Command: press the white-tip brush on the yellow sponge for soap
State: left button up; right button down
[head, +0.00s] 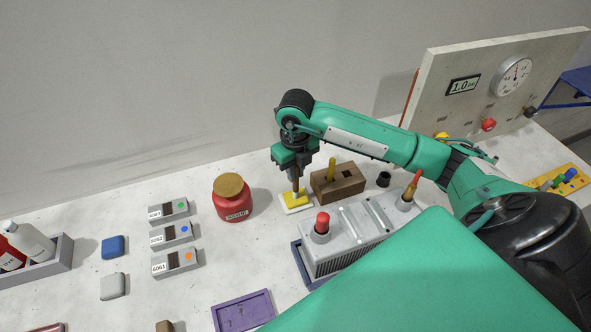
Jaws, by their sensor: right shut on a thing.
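My right gripper (294,170) is shut on a slim brown-handled brush (296,187), which points down over the yellow sponge (296,200). The brush's lower end meets the sponge in the picture. The tip is too small to make out, so I cannot tell its colour or how hard it presses. The sponge lies on a small white tray (299,210) on the table. My left gripper is not in view.
A wooden block (345,188) with a yellow-handled tool stands just right of the sponge. A red solvent jar (233,204) stands to its left. A grey ribbed box (345,245) is in front, with a red-topped post. Labelled grey boxes (172,235) are further left.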

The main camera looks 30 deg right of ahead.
jog(key=shift+r+p, duration=1.85)
jog(key=shift+r, duration=1.55)
